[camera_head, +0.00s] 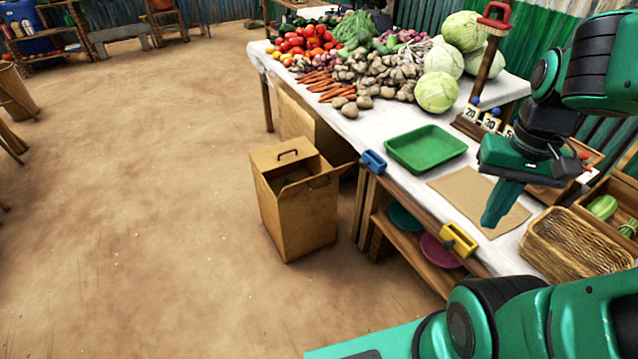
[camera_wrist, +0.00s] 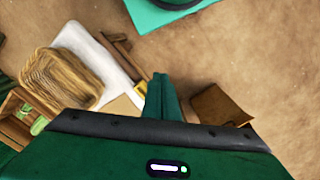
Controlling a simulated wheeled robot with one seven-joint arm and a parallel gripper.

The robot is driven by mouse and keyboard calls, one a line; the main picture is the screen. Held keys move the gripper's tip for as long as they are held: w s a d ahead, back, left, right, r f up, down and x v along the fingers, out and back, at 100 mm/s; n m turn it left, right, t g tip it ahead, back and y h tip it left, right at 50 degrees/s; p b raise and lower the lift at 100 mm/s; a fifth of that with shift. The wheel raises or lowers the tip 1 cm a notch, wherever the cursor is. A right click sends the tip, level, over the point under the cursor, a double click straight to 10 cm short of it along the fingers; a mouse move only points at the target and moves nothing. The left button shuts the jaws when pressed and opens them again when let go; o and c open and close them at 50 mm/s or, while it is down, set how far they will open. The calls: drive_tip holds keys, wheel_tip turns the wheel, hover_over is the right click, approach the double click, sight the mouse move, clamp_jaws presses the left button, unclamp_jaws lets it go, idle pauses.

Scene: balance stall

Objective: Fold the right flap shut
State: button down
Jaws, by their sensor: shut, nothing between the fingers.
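A brown box (camera_head: 300,222) stands on the ground in front of the stall table, with a gap in its top. Its right flap (camera_head: 336,172) sticks out to the right, raised, with a dark handle near it. Its left flap (camera_head: 275,153), which has a dark handle, lies over part of the top. A brown box-like shape (camera_wrist: 220,107) shows right of the fingers in the wrist view; its flaps cannot be told apart there. My gripper (camera_head: 491,222) is shut and empty, pointing down above the table, well right of the box. Its fingers show in the wrist view (camera_wrist: 160,82).
The white table (camera_head: 395,130) holds a green tray (camera_head: 426,148), a brown sheet (camera_head: 475,195), a wicker basket (camera_head: 570,245) and heaps of vegetables. Blue (camera_head: 373,161) and yellow (camera_head: 459,240) clips sit on its front edge. The ground left of the box is clear.

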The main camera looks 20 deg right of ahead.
drive_tip(key=w+f+m+t, duration=0.1)
drive_tip(key=w+f, duration=0.3)
drive_tip(key=w, duration=0.3)
drive_tip(key=w+f+t+h, duration=0.1)
drive_tip(key=w+f, duration=0.2)
drive_tip(key=w, duration=0.4)
drive_tip(key=w+f+m+t, duration=0.1)
drive_tip(key=w+f, duration=0.3)
drive_tip(key=w, duration=0.3)
drive_tip(key=w+a+f+m+t+y, duration=0.1)
drive_tip(key=w+a+f+m+t, duration=0.1)
drive_tip(key=w+a+f, duration=0.3)
drive_tip(key=w+a+f+m+t+y, duration=0.1)
drive_tip(key=w+a+f+m+t, duration=0.1)
drive_tip(key=w+a+f, duration=0.4)
drive_tip(key=w+a+f+m+t+y, duration=0.1)
drive_tip(key=w+a+f, duration=0.5)
drive_tip(key=w+f, duration=0.7)
drive_tip(key=w+m+t, duration=0.1)
drive_tip(key=w, duration=0.3)
drive_tip(key=shift+f, duration=0.4)
